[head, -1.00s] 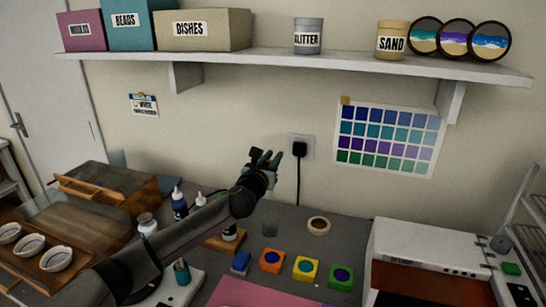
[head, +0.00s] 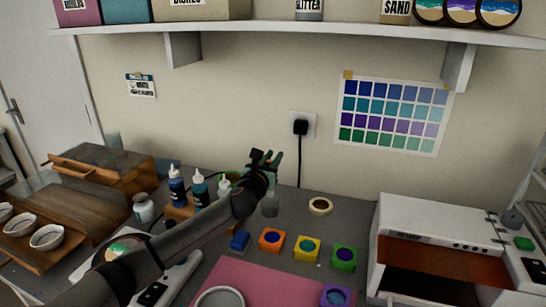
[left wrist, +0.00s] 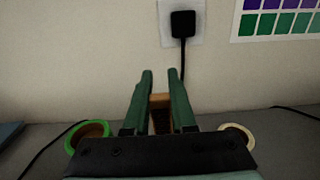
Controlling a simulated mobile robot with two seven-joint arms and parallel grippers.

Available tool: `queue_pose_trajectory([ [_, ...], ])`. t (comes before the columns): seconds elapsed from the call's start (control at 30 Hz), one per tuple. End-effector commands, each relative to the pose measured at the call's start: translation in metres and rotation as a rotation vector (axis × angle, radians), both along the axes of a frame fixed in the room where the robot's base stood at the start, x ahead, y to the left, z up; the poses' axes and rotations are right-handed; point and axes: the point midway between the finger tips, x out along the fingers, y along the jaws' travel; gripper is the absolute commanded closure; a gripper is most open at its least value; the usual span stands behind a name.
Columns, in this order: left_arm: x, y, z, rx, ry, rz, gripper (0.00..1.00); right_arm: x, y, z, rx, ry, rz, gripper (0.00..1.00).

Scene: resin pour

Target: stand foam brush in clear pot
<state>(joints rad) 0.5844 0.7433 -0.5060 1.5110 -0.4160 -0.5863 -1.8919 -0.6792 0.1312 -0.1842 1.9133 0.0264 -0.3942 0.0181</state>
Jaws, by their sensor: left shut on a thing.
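My left gripper (head: 267,159) reaches in over the back of the table. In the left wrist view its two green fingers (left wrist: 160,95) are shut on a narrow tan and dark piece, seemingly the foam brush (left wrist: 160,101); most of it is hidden. The clear pot (head: 270,207) stands on the grey table, just below the gripper in the head view and partly overlapped by it. The pot does not show in the left wrist view. My right gripper is not in view.
Bottles (head: 199,188) stand left of the pot, partly behind my left arm. A cream tape roll (head: 320,205) lies right of it. Coloured blocks (head: 271,240) and a pink mat (head: 255,283) are in front. A white machine (head: 440,235) stands at the right.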

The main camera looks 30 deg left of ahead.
Motion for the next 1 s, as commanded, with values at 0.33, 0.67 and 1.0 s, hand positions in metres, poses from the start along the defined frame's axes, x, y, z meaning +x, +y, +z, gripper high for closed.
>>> queue_pose_trajectory([
  [0.33, 0.0, 0.0, -0.028, 0.0, 0.001, 0.0, 1.0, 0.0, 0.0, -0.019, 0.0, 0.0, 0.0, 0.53],
  [0.67, 0.0, 0.0, -0.034, 0.0, 0.0, 0.0, 1.0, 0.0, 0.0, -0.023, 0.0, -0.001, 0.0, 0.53],
  [1.0, 0.0, 0.0, -0.034, 0.0, 0.0, 0.0, 0.63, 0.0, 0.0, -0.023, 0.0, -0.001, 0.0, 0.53],
])
